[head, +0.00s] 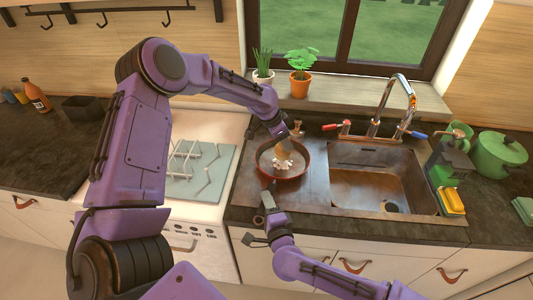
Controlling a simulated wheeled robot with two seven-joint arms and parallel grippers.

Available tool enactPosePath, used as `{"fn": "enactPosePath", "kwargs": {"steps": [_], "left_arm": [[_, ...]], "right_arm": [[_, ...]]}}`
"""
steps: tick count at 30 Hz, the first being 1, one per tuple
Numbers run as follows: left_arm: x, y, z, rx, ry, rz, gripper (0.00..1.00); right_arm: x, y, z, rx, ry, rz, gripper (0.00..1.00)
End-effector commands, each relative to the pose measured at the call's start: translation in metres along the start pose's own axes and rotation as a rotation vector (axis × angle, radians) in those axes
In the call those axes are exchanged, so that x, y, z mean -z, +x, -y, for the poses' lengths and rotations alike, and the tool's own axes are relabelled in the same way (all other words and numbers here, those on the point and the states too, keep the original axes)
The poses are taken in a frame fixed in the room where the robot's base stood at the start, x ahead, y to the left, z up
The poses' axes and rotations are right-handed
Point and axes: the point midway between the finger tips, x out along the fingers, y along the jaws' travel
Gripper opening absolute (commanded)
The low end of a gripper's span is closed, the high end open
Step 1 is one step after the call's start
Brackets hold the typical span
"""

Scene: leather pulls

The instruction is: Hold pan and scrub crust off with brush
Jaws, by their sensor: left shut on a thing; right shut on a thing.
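A red-rimmed round pan (306,176) rests on the drainer area left of the sink basin. A wooden brush (284,153) with pale bristles is inside the pan. My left gripper (286,140) comes down from the upper left and is shut on the brush. Its bristles appear to meet the pan floor. My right gripper (268,193) is at the pan's near left side, shut on the pan, likely by its handle, which is mostly hidden by the fingers. The crust cannot be told apart at this size.
The sink basin (372,190) lies right of the pan, with a tall tap (395,100) behind. Potted plants (300,84) stand on the sill. A green pot (499,155) and yellow sponge (451,200) are at the right. The stove (199,208) is at the left.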

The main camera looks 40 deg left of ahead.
Motion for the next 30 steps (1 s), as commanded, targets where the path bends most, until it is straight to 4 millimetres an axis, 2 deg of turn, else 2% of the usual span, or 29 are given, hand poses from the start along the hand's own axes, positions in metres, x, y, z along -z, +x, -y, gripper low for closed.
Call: {"fn": "enactPosePath", "kwargs": {"steps": [7,8,10,19,22,26,30], "left_arm": [[0.000,0.000,0.000,0.000,0.000,0.000,0.20],[0.000,0.000,0.000,0.000,0.000,0.000,0.20],[0.000,0.000,0.000,0.000,0.000,0.000,0.20],[0.000,0.000,0.000,0.000,0.000,0.000,0.20],[0.000,0.000,0.000,0.000,0.000,0.000,0.20],[0.000,0.000,0.000,0.000,0.000,0.000,0.20],[0.000,0.000,0.000,0.000,0.000,0.000,0.20]], "right_arm": [[0.000,0.000,0.000,-0.001,0.000,0.000,0.00],[0.000,0.000,0.000,-0.001,0.000,0.000,0.32],[0.000,0.000,0.000,-0.001,0.000,0.000,0.55],[0.000,-0.001,0.000,0.000,0.000,0.000,0.56],[0.001,-0.010,0.000,0.000,-0.003,0.002,0.56],[0.001,-0.036,0.000,-0.002,-0.001,0.001,0.56],[0.000,-0.074,0.000,-0.001,-0.001,0.002,0.56]]}}
